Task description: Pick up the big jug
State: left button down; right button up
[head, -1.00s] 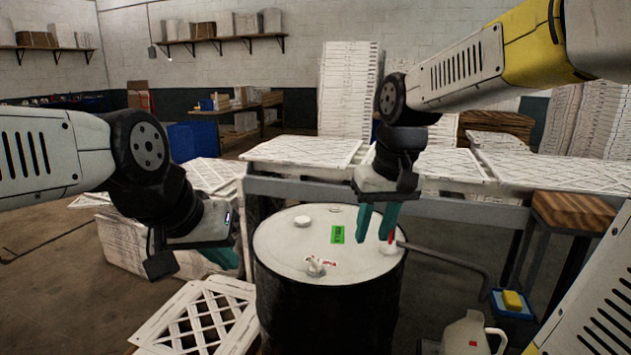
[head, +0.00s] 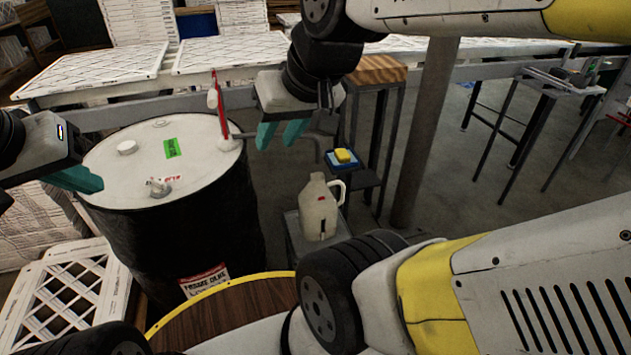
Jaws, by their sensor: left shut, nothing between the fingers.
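The big jug (head: 319,210) is off-white with a side handle and a small red mark. It stands upright on a low grey stand (head: 292,236), right of the black drum. My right gripper (head: 283,135) is open and empty, its teal fingers pointing down. In the picture it is above and left of the jug, apart from it. My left gripper (head: 78,178) is shut and empty at the left, in front of the drum's white lid. The jug's lower part is partly hidden by my arm.
The black drum (head: 200,235) has a white lid with a green label (head: 171,148). A red-handled item (head: 216,108) is at its right edge. A yellow sponge (head: 344,156) lies on a blue tray. White filter panels (head: 95,72) cover the table behind. A grey post (head: 422,135) stands right.

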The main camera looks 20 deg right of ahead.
aim_at(317, 206)
jog(key=z, duration=0.95)
jog(key=i+l+u, duration=0.3)
jog(key=l+u, duration=0.1)
jog(key=u, duration=0.25)
